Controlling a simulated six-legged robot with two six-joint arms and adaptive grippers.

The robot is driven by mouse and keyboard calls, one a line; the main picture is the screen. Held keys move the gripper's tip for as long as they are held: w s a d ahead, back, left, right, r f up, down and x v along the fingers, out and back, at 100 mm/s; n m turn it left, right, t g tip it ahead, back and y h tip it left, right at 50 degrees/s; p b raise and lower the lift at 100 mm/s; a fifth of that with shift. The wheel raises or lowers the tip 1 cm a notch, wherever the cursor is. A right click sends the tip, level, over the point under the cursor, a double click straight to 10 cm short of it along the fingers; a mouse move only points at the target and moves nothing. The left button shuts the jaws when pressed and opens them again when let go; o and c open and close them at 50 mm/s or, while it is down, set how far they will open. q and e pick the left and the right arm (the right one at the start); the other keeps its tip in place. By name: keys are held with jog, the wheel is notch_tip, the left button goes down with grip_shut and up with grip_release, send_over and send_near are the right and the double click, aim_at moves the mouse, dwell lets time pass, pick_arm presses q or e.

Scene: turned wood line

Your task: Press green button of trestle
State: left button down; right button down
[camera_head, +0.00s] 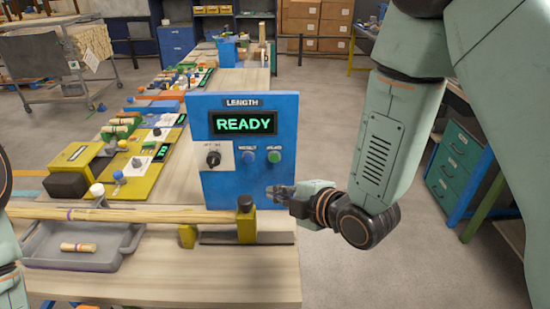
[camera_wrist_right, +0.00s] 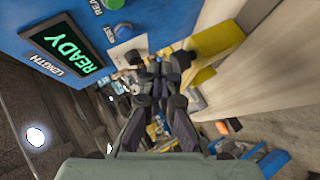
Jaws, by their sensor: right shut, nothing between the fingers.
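A blue panel (camera_head: 219,178) labelled LENGTH stands upright on the table, with a display (camera_head: 243,123) reading READY. Its green button (camera_head: 274,156) sits right of a blue button (camera_head: 248,157) and a black knob (camera_head: 213,158). My right gripper (camera_head: 276,192) is shut and empty, below the green button by the panel's lower right corner. In the right wrist view the closed fingers (camera_wrist_right: 160,85) lie apart from the blue button (camera_wrist_right: 124,31); the green button (camera_wrist_right: 113,3) is cut by the top edge. Only part of my left arm shows; its gripper is outside the view.
A long wooden rod (camera_head: 150,214) lies before the panel, by a yellow post with a black top (camera_head: 245,204). A grey tray (camera_head: 50,253) holds a short turned piece (camera_head: 78,247). Other stations line the table behind. Floor right of the table is clear.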

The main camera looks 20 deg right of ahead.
aim_at(274, 158)
jog(key=w+d, duration=0.2)
jog(key=w, duration=0.6)
jog(key=shift+w+d, duration=0.15)
jog(key=shift+w, duration=0.2)
jog(key=shift+s+d, duration=0.1)
jog(key=shift+d, duration=0.1)
dwell(0.4)
jog(key=shift+a, duration=0.15)
dwell(0.4)
dwell(0.4)
jog(key=shift+f, duration=0.1)
